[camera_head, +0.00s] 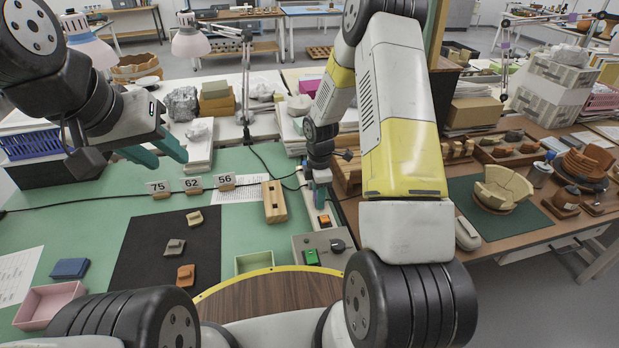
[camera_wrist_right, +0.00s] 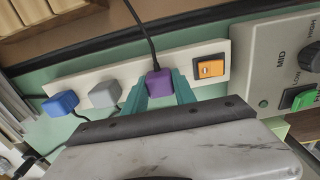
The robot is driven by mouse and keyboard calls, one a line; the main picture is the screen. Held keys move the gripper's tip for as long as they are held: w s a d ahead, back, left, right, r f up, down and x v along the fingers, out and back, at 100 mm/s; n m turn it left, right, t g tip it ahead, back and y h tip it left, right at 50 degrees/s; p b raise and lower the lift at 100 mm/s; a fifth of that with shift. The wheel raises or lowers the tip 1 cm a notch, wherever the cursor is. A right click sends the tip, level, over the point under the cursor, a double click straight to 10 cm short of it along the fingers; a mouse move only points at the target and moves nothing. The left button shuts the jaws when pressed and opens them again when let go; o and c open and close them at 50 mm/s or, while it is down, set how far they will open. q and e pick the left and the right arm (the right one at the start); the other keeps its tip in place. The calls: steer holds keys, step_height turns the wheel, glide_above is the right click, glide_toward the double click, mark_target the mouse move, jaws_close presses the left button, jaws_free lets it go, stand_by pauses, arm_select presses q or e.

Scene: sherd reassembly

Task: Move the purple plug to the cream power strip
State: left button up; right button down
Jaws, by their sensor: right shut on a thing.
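The purple plug (camera_wrist_right: 159,83) is held between the teal fingertips of my right gripper (camera_wrist_right: 160,90), with its black cord running up and away. It is at the cream power strip (camera_wrist_right: 131,76), between the grey plug (camera_wrist_right: 104,93) and the orange switch (camera_wrist_right: 210,68). I cannot tell whether it is fully seated. In the head view the right gripper (camera_head: 320,194) points down over the strip (camera_head: 313,213), and its fingers hide the plug. My left gripper (camera_head: 160,157) is open and empty above the green mat at the left.
A blue plug (camera_wrist_right: 60,103) sits at the strip's far end. A grey control box (camera_head: 318,245) with a green switch stands close to the strip. A wooden block (camera_head: 273,202) and number cards (camera_head: 193,184) lie to the left. The dark mat (camera_head: 140,245) holds small sherds.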

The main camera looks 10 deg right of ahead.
steer(key=c, duration=0.5)
jaws_free()
steer(key=shift+r, duration=4.05)
